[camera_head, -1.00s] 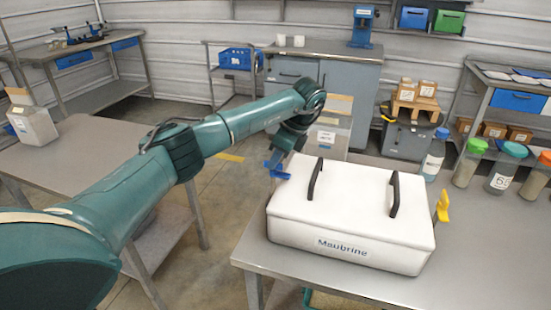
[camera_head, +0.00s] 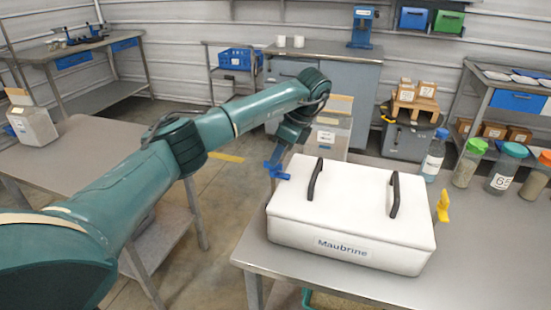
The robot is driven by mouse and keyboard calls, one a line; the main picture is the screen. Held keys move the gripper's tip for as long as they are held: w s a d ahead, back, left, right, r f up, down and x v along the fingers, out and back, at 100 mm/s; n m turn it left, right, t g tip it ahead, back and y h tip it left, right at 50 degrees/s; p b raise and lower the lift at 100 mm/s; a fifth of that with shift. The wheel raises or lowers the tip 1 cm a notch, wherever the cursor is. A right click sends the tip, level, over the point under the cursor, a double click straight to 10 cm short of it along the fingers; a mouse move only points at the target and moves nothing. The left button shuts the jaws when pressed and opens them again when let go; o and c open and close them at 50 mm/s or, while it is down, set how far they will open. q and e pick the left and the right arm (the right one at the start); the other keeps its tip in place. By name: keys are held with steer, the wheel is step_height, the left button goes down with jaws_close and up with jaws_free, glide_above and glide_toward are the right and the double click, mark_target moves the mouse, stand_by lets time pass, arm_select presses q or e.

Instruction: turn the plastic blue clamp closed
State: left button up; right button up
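The plastic blue clamp (camera_head: 277,171) sits at the left side of a white box (camera_head: 350,212) labelled "Maubrine", near its back left corner. A yellow clamp (camera_head: 443,206) sticks up at the box's right side. My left gripper (camera_head: 279,158) reaches down to the blue clamp from above and behind. Its fingertips are small and overlap the clamp in this view, so I cannot tell whether they touch it or how far apart they are. My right gripper is not in view.
The box has two black handles (camera_head: 393,195) on its lid and stands on a grey table (camera_head: 480,255). Bottles and jars (camera_head: 467,162) stand at the table's back right. A cardboard-topped container (camera_head: 331,130) is behind the box. The table's front right is clear.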

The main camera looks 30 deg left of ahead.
arm_select(q)
steer(key=p+v, duration=0.1)
steer(key=v, duration=1)
steer(key=shift+p, duration=0.3)
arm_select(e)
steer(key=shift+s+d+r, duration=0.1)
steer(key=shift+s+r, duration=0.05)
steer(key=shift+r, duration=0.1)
arm_select(q)
steer(key=shift+d+f, duration=0.1)
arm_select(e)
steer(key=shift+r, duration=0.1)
arm_select(q)
steer(key=shift+s, duration=0.1)
